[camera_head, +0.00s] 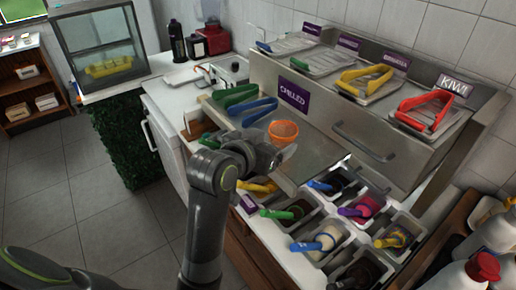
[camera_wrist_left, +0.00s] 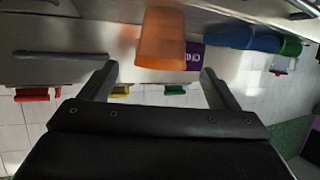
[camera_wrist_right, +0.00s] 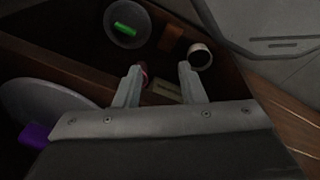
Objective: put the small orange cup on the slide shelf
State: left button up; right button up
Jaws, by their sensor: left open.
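The small orange cup (camera_head: 284,131) sits on the steel shelf ledge (camera_head: 318,150) below the chilled drawer front, as far as the head view shows. My left gripper (camera_head: 276,153) is beside the cup, on its near side, and partly hides the ledge. In the left wrist view the orange cup (camera_wrist_left: 162,38) lies just beyond the fingertips, between their lines. The left fingers (camera_wrist_left: 158,70) are spread, with nothing gripped. My right gripper (camera_wrist_right: 160,72) shows only in its own wrist view; its fingers are apart and nothing is held.
Topping tubs with coloured scoops (camera_head: 320,238) fill the counter below the ledge. Coloured tongs (camera_head: 428,110) lie on the lids above. Green and blue tongs (camera_head: 252,108) lie left of the cup. Bottles (camera_head: 482,268) stand at the lower right. Dark shelving with dishes faces the right wrist.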

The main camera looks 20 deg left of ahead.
pick_arm(q)
jog(key=shift+v, duration=2.6)
